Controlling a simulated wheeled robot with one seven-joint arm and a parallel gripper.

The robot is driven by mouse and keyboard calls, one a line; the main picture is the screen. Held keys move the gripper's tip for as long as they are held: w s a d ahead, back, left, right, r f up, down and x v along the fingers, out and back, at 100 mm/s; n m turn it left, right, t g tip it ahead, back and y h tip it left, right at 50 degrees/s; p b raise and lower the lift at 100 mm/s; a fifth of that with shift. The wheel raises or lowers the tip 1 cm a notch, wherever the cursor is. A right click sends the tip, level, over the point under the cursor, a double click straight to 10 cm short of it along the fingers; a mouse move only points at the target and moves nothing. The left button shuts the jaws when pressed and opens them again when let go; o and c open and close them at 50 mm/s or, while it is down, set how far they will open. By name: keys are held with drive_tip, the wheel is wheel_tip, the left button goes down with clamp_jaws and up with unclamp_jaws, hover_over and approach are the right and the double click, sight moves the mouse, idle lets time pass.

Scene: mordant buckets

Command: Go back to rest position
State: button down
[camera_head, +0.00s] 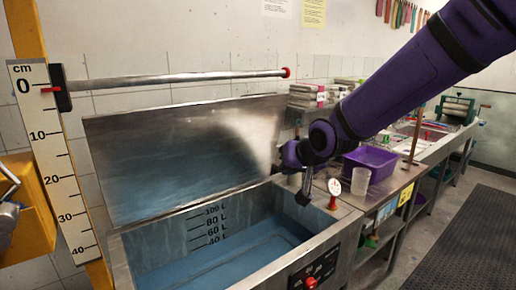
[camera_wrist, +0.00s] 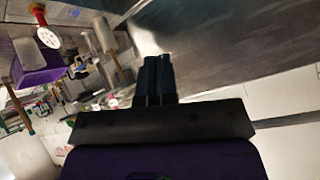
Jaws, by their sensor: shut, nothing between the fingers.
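My purple arm reaches in from the upper right in the head view. My gripper (camera_head: 303,197) points down above the right rim of the steel vat, near the dial gauge. In the wrist view my gripper (camera_wrist: 157,62) shows two dark fingers side by side, shut with nothing between them. The steel vat (camera_head: 337,232) holds blue liquid and has litre marks on its inner wall. Its lid (camera_head: 180,150) stands open behind it.
A dial gauge (camera_head: 334,187) stands at the vat's right corner. A purple tub (camera_head: 372,160) and a clear beaker (camera_head: 361,181) stand on the bench to the right. A cm scale (camera_head: 45,150) rises at the left. The dark floor mat (camera_head: 455,240) is clear.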

drive_tip(key=s+d+r+g+h, duration=0.1)
drive_tip(key=s+d+r+h, duration=0.4)
drive_tip(key=s+d, duration=0.85)
drive_tip(key=s+d+r+m+g, duration=0.1)
drive_tip(key=s+d, duration=0.3)
drive_tip(key=s, duration=0.4)
drive_tip(key=s+d+r+g, duration=0.1)
drive_tip(key=s+d, duration=0.4)
drive_tip(key=s, duration=0.3)
drive_tip(key=shift+r+m, duration=0.25)
drive_tip(key=shift+m, duration=0.15)
